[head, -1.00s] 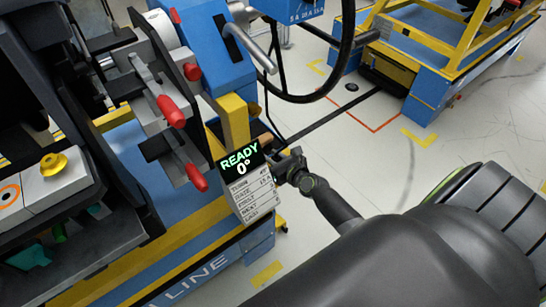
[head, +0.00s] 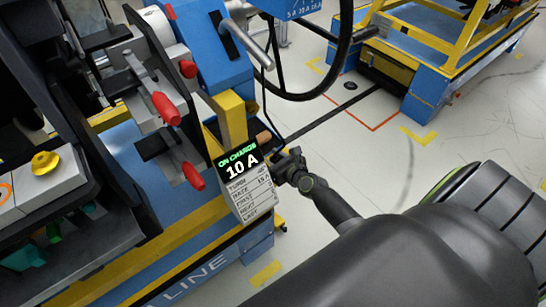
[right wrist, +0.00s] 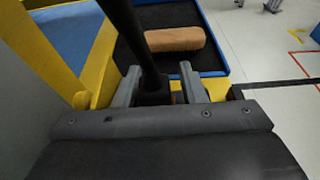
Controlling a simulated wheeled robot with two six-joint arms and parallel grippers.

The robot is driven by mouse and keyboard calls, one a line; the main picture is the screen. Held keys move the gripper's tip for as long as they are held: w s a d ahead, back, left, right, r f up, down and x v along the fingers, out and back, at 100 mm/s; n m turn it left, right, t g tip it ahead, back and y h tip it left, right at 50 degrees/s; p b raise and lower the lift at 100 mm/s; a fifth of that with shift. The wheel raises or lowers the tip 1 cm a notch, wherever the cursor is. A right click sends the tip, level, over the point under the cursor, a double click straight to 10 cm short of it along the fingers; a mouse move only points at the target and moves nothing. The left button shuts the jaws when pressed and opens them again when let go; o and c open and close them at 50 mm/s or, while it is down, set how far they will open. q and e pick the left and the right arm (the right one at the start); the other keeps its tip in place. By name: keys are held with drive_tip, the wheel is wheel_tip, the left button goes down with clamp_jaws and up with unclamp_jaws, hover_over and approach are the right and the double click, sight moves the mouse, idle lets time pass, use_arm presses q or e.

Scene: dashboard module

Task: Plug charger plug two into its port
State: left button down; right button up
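My right gripper (head: 276,160) is beside the small status display (head: 240,168), low at the blue and yellow station. In the right wrist view its two grey fingers (right wrist: 160,86) stand apart on either side of a black plug (right wrist: 153,94). A thick black cable runs up from the plug. A narrow gap shows between the plug and the right finger, so the gripper looks open around it. The port is hidden. The display reads "ON CHARGE 10 A". My left gripper is not in view.
A yellow post (right wrist: 40,50) stands close on the left. Red-handled clamps (head: 166,108) are at the left. A black cable loop (head: 345,40) hangs above. Open floor is to the right.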

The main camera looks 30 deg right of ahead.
drive_tip(key=shift+a, duration=0.3)
drive_tip(key=shift+s, duration=0.1)
use_arm(q)
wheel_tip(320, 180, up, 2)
drive_tip(key=shift+p, duration=0.95)
use_arm(e)
drive_tip(key=v, duration=1.7)
drive_tip(key=shift+d, duration=0.35)
drive_tip(key=shift+s+r, duration=0.1)
